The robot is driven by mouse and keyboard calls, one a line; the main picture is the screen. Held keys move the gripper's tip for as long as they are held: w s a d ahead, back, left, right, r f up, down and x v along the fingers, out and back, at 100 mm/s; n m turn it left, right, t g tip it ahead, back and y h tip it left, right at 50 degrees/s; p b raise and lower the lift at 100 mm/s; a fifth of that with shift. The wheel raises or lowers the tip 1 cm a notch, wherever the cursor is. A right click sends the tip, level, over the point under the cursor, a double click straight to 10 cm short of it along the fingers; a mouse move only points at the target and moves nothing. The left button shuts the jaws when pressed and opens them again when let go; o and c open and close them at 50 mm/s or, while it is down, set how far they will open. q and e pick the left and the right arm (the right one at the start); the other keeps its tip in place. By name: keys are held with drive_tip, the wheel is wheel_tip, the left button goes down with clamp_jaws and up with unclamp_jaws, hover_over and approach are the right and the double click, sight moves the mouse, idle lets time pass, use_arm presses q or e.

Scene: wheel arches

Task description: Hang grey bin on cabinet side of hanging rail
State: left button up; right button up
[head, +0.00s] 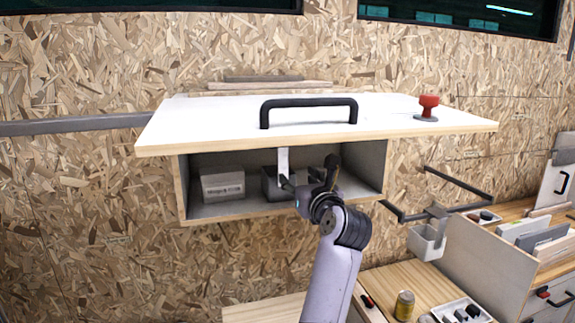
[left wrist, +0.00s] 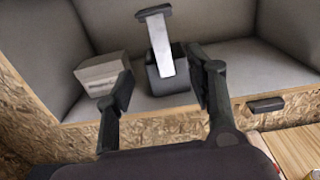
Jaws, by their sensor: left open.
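A dark grey bin (head: 270,184) with a tall light hanger strip (head: 284,160) stands inside the open wall cabinet (head: 180,190). In the left wrist view the bin (left wrist: 167,82) stands upright on the cabinet floor. My left gripper (head: 310,182) is open at the cabinet mouth, in front of the bin. In the left wrist view its fingers (left wrist: 160,75) are on either side of the bin; contact cannot be told. The dark hanging rail (head: 455,209) is on the wall to the right, with a lighter bin (head: 427,241) hanging on it. My right gripper is not in view.
A pale box (head: 222,185) sits left of the bin in the cabinet. The cabinet's white door (head: 220,118), with a black handle (head: 308,103), is raised above the opening. A workbench (head: 385,277) with a can (head: 404,305) and trays is at lower right.

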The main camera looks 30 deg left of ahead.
sight(283, 153)
use_arm(q)
drive_tip(key=x, duration=1.4)
drive_tip(key=shift+c, duration=0.4)
drive_tip(key=shift+f, duration=0.1)
clamp_jaws()
idle(0.5)
drive_tip(key=shift+r+p, duration=1.05)
drive_tip(key=shift+r, duration=0.25)
drive_tip(key=shift+d, duration=0.1)
